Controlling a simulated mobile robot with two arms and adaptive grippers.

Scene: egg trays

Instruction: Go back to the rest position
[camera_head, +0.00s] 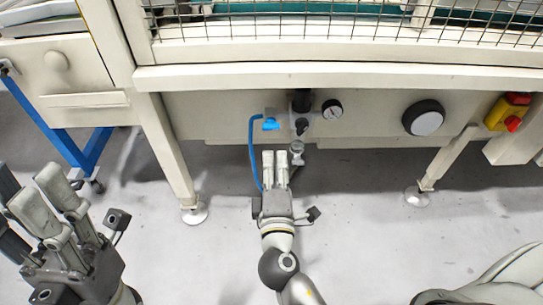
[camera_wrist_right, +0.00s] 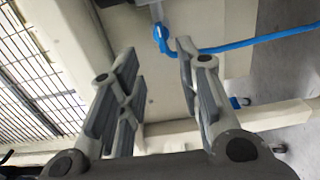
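My right gripper (camera_head: 275,156) is in the middle of the head view, its fingers pointing up toward the machine front. In the right wrist view (camera_wrist_right: 157,52) its two fingers stand apart with nothing between them, so it is open and empty. My left gripper (camera_head: 30,188) is at the lower left of the head view. Its two fingers show a gap and hold nothing that I can see. No egg or egg tray can be made out clearly.
A cream machine (camera_head: 350,78) with wire mesh spans the top.

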